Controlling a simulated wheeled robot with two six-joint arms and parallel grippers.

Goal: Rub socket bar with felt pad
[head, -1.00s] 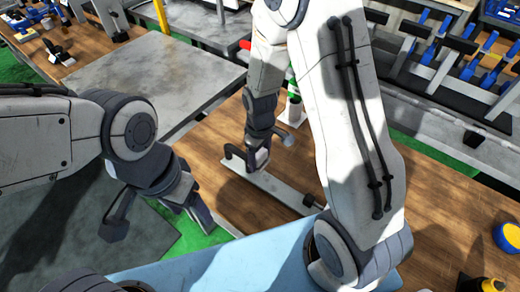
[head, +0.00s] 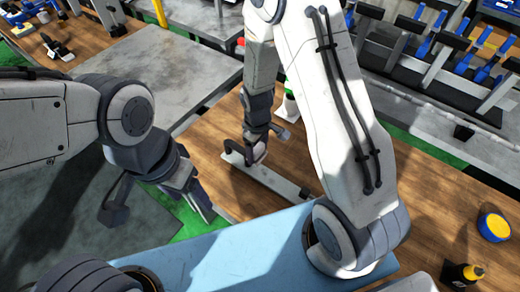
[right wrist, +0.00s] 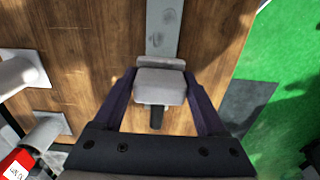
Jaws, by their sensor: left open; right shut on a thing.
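The felt pad (right wrist: 160,87) is a pale grey block with a dark stub below it in the right wrist view. My right gripper (right wrist: 160,95) is shut on it, one finger at each side. The socket bar (head: 275,182) is a long, flat, light metal strip lying on the wooden table. It also shows in the right wrist view (right wrist: 163,28), with grey smudges, running up from behind the pad. The pad is over or against the bar's near end; I cannot tell whether they touch. My right gripper (head: 256,155) is over the bar's left part. My left gripper (head: 200,205) is open and empty, left of the bar.
White fittings (right wrist: 20,72) stand left of the pad in the right wrist view. A yellow-topped blue tin (head: 494,227) and a dark bottle (head: 462,274) stand on the wooden table (head: 430,220) at right. A grey metal plate (head: 150,75) lies beyond. Tool racks (head: 430,60) stand behind.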

